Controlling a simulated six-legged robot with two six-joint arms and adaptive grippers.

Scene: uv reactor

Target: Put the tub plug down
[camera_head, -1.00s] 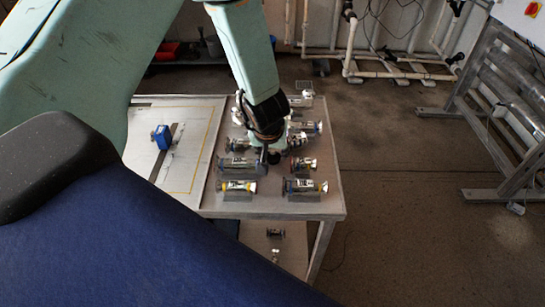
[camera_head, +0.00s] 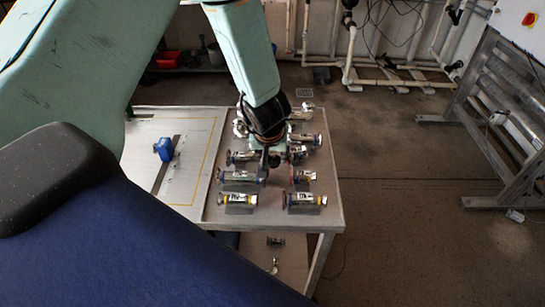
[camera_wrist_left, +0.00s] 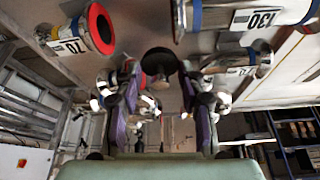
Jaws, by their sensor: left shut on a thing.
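The tub plug (camera_wrist_left: 158,61) appears to be the dark round disc in the left wrist view, between the purple-padded fingers of my left gripper (camera_wrist_left: 160,105). The gripper is shut on it. In the head view my left gripper (camera_head: 268,162) points down over the right part of the table, among rows of metal fittings. The plug is mostly hidden there by the gripper, and I cannot tell whether it touches the tabletop. My right gripper is in neither view.
Metal fittings on small stands, one at front left (camera_head: 238,201) and one at front right (camera_head: 304,200), surround the gripper closely. A blue item (camera_head: 163,148) stands on the table's (camera_head: 200,148) left part. A metal rack (camera_head: 500,120) stands at the right, with open floor between.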

